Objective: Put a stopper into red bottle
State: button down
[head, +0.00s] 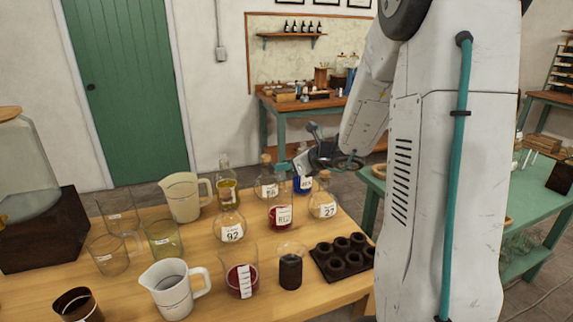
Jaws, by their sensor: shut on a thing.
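The red bottle (279,215) is a round glass flask with red liquid and a white label, standing upright among other flasks on the wooden table. Its narrow neck rises just below my gripper's fingers; I cannot tell whether its mouth is open.
Corked flasks stand close by, at right (323,206) and behind (266,188). A flask (232,228) stands at front left. A dark holder (345,260), a beaker with red liquid (241,279) and jugs (174,287) crowd the table. A green table (540,190) stands at right.

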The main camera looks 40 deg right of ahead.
jog(key=shift+f, duration=0.85)
dwell(1.8)
jog(key=c, duration=1.1)
grip_release()
jog(key=shift+c, duration=0.2)
jog(key=shift+s, duration=0.1)
jog(key=v, duration=0.7)
jog(key=shift+s+r, duration=0.2)
jog(key=shift+s, duration=0.05)
